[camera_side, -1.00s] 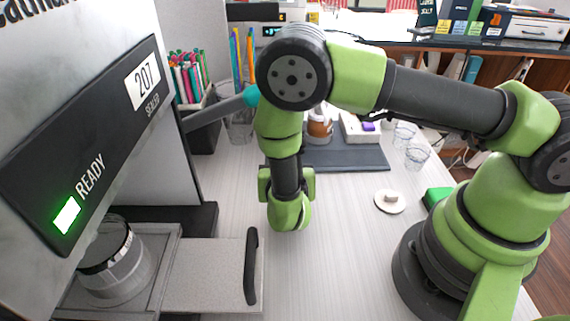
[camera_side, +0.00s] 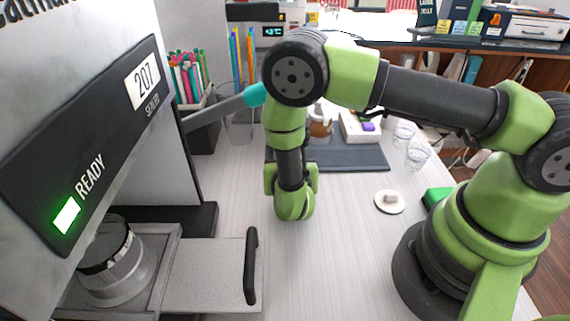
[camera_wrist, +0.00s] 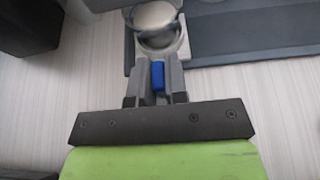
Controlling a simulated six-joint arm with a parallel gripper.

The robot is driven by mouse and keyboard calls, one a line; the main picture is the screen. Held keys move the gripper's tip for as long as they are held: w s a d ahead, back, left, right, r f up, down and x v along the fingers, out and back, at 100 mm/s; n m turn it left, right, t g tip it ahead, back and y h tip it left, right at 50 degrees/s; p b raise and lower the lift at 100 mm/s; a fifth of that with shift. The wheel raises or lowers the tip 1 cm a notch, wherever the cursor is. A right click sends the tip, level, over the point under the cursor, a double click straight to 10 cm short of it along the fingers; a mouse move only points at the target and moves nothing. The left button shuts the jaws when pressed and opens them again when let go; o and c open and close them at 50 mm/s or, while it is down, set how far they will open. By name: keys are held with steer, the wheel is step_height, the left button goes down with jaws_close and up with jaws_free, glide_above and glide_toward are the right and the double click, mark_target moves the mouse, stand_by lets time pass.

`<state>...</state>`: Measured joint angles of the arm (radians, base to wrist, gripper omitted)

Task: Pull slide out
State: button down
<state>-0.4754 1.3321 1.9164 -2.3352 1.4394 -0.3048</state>
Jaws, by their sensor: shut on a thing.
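The slide (camera_side: 205,275) is a pale flat plate with an upright black handle (camera_side: 251,265). It sticks out from the sealer at the lower left of the side view. A grey cup (camera_side: 120,272) with a dark band sits in the sealer's tray, left of the plate. My gripper (camera_wrist: 157,78) is shut on a small blue piece (camera_wrist: 158,75) in the wrist view. In the side view my wrist stands above the table, behind and right of the handle and apart from it. The fingers are hidden there.
The sealer (camera_side: 75,165) shows a green READY light. A lever with a teal tip (camera_side: 255,94) reaches out from it. A dark mat (camera_side: 345,157) lies behind my wrist. A white dish (camera_side: 390,202) and clear glasses (camera_side: 417,157) stand right. The front table is clear.

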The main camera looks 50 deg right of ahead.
steer(key=s+d, duration=0.6)
steer(key=c, duration=1.1)
jaws_free()
steer(key=shift+c, duration=0.2)
steer(key=shift+a, duration=0.1)
steer(key=shift+v, duration=4.9)
